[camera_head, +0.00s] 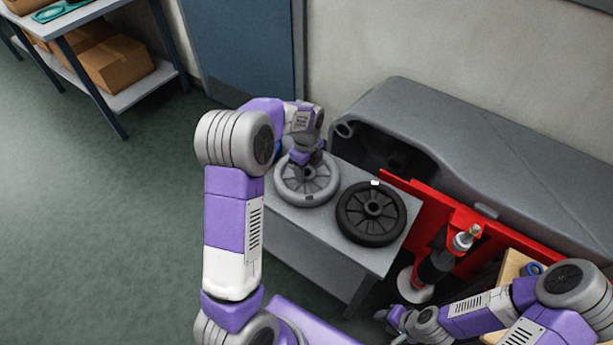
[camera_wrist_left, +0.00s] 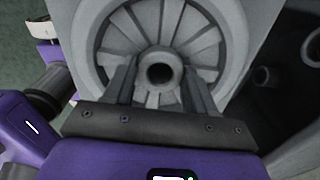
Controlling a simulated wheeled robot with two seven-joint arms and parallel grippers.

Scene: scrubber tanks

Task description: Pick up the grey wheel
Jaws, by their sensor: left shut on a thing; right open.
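The grey wheel (camera_head: 305,188) lies flat on the left part of a small grey table (camera_head: 357,258). My left gripper (camera_head: 309,166) reaches down onto it from above, at its middle. In the left wrist view the wheel (camera_wrist_left: 235,45) fills the upper middle, and the left gripper's fingers (camera_wrist_left: 158,85) are shut on its hub, one on each side. I cannot tell any gap between wheel and table. A black wheel (camera_head: 346,225) lies to the right on the same table. My right gripper (camera_head: 394,318) is at the lower right, open, away from both wheels.
A grey tank (camera_head: 480,150) and a red frame (camera_head: 430,205) stand just right of and behind the table. A blue door (camera_head: 243,45) is behind. A shelf (camera_head: 125,85) with cardboard boxes (camera_head: 115,62) is at the far left. The green floor on the left is clear.

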